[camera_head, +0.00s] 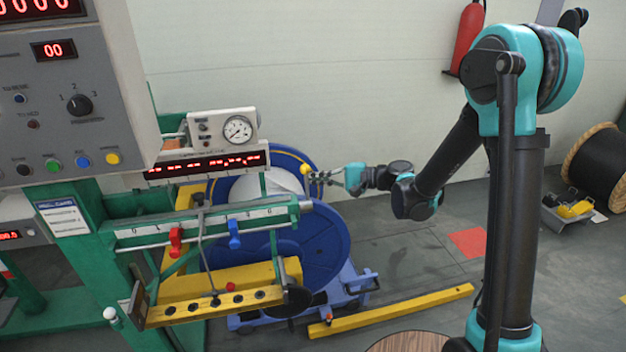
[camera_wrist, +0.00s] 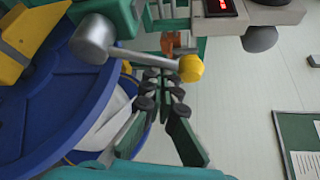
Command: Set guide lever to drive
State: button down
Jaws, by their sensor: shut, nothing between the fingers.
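A lever with a yellow ball knob (camera_head: 305,169) shows at the right end of the green machine in the head view. No readable label marks it as the guide lever. In the wrist view its grey rod runs from a thick grey hub (camera_wrist: 93,38) at the upper left to the yellow knob (camera_wrist: 192,68). My gripper (camera_head: 315,176) is just right of the knob in the head view. In the wrist view my gripper's fingertips (camera_wrist: 159,74) are close together, empty, and overlap the rod near the knob. I cannot tell whether they touch it.
A blue reel (camera_head: 325,245) stands below and behind the lever. The grey control panel (camera_head: 75,110) is at the left. A yellow floor bar (camera_head: 395,310) lies in front of the reel. Open floor lies to the right of the reel.

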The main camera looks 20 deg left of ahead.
jog(key=shift+s+d+r, duration=0.2)
jog(key=shift+s+d, duration=0.2)
jog(key=shift+s, duration=0.25)
jog(key=shift+s+d+r, duration=0.2)
jog(key=shift+s+d, duration=0.15)
jog(key=shift+s, duration=0.25)
jog(key=shift+s, duration=0.15)
jog(key=shift+w+a, duration=0.15)
jog(key=shift+w, duration=0.25)
jog(key=w+d, duration=0.3)
jog(key=d, duration=0.6)
jog(key=shift+w, duration=0.3)
